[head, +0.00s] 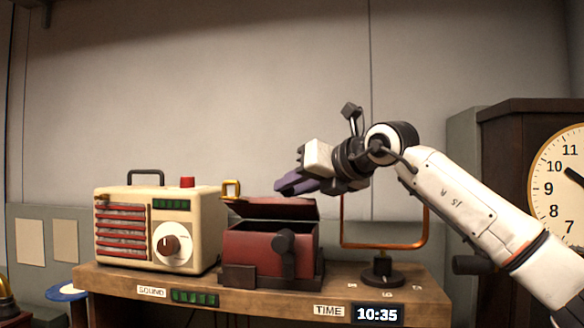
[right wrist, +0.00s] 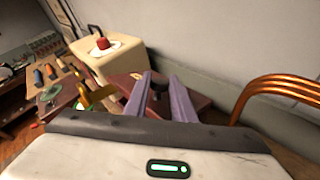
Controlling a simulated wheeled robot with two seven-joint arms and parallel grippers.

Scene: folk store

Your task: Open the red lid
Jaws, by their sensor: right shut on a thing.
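The red box (head: 270,245) stands on the wooden shelf, between the cream radio and the copper frame. Its dark red lid (head: 268,208) is raised and tilted, with a dark gap under it. In the right wrist view the fingers (right wrist: 160,95) are shut on the dark red lid; the exact contact is hard to see. My left gripper is out of view.
A cream radio (head: 190,235) with a red button stands close left of the box. A copper frame on a dark stand (head: 382,275) stands close right. A clock (head: 557,180) is at the far right. The wall space above is clear.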

